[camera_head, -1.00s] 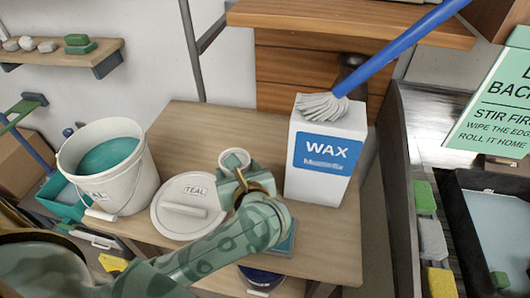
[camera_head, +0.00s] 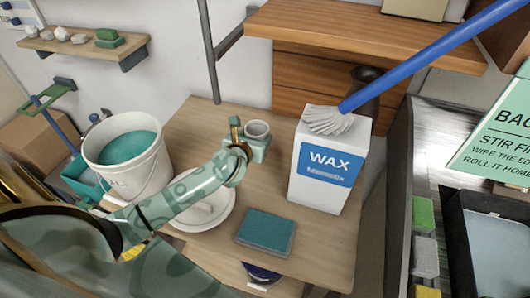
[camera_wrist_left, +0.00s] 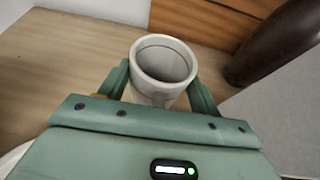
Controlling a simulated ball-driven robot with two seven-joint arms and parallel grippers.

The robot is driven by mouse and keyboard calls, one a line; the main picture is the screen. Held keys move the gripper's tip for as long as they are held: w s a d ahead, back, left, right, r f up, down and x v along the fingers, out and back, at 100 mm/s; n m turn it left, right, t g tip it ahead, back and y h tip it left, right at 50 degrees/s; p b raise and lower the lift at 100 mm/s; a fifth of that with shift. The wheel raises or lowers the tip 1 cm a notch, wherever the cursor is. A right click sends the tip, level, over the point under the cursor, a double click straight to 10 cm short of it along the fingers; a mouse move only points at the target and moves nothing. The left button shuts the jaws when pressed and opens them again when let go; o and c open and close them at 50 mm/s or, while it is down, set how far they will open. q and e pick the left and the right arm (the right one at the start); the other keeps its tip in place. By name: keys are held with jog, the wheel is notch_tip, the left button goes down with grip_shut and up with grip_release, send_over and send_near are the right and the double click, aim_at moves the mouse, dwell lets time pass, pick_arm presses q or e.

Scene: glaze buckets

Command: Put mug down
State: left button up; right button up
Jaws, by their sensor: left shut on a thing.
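A small white mug (camera_head: 257,130) is between the fingers of my left gripper (camera_head: 250,143), toward the back of the wooden table (camera_head: 190,113). In the left wrist view the mug (camera_wrist_left: 163,70) is upright and looks empty, with a green finger of my left gripper (camera_wrist_left: 160,88) on each side. The gripper is shut on it. I cannot tell whether the mug's base touches the table. My right gripper is not in view.
The white WAX box (camera_head: 325,165) stands right of the mug, a mop head on top. A teal-filled bucket (camera_head: 128,160), a white lid (camera_head: 207,212) partly behind my arm, and a teal pad (camera_head: 266,234) are around. Bare tabletop lies behind the mug.

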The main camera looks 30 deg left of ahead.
pick_arm(q)
jog(key=f, duration=0.1)
jog(key=w+f, duration=0.1)
jog(key=w+d+f+b, duration=0.1)
jog(key=f, duration=0.1)
jog(key=shift+w+d, duration=0.1)
jog(key=shift+w, duration=0.15)
jog(key=shift+w+d+f+b, duration=0.15)
jog(key=shift+f+b, duration=0.15)
jog(key=shift+f, duration=0.6)
jog(key=shift+w+f+b, duration=0.15)
jog(key=shift+f+b, duration=0.1)
jog(key=shift+f, duration=0.6)
jog(key=shift+f, duration=0.15)
jog(key=o, duration=1.2)
jog(key=shift+s+r, duration=0.25)
jog(key=shift+s, duration=0.05)
jog(key=p+v, duration=0.2)
jog(key=v, duration=0.9)
jog(key=shift+s+d, duration=0.15)
jog(key=shift+s, duration=0.05)
